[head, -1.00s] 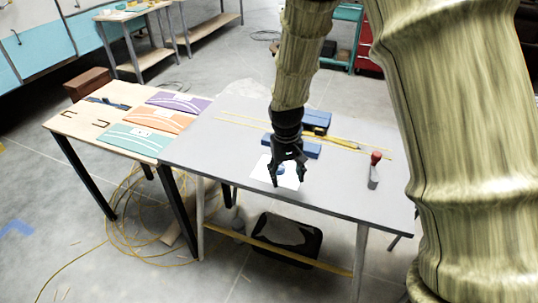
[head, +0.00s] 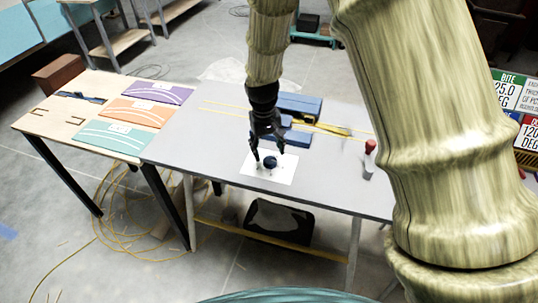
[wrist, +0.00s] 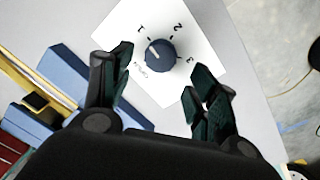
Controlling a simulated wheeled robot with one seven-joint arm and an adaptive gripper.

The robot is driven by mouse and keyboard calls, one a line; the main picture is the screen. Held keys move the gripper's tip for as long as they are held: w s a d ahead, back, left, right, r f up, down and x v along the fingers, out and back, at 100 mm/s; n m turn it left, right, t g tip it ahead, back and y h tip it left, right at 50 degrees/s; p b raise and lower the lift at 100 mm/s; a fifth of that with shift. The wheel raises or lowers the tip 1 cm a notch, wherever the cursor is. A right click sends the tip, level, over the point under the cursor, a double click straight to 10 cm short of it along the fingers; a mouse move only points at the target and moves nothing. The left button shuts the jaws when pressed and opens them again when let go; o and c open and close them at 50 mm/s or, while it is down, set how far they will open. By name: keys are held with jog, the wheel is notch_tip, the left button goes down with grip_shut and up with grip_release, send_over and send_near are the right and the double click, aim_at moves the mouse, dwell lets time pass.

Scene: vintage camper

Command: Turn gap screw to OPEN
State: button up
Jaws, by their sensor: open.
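The gap screw is a dark blue round knob (wrist: 160,53) on a white plate (wrist: 205,25) in the wrist view. The plate is marked 1, 2, 3 and OPEN around the knob. A pale pointer line on the knob points up and left, near the 1. In the head view the knob (head: 270,162) sits on the white plate (head: 287,174) on the grey table. My gripper (wrist: 160,80) is open, with one dark finger on each side just short of the knob. In the head view my gripper (head: 269,152) is over the plate. No contact with the knob is visible.
Blue blocks (head: 298,106) and a yellow strip lie behind the plate on the grey table (head: 215,150). A red-topped tool (head: 369,158) stands to the right. A wooden table (head: 60,125) with coloured panels adjoins on the left.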

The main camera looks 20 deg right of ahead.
aim_at(270, 159)
jog(key=shift+s+d+f+p, duration=0.1)
jog(key=shift+f+p, duration=0.15)
jog(key=shift+f, duration=0.85)
jog(key=shift+s+d+f+p, duration=0.1)
jog(key=shift+f+p, duration=0.15)
jog(key=shift+f, duration=0.8)
jog(key=shift+w, duration=0.1)
jog(key=c, duration=1)
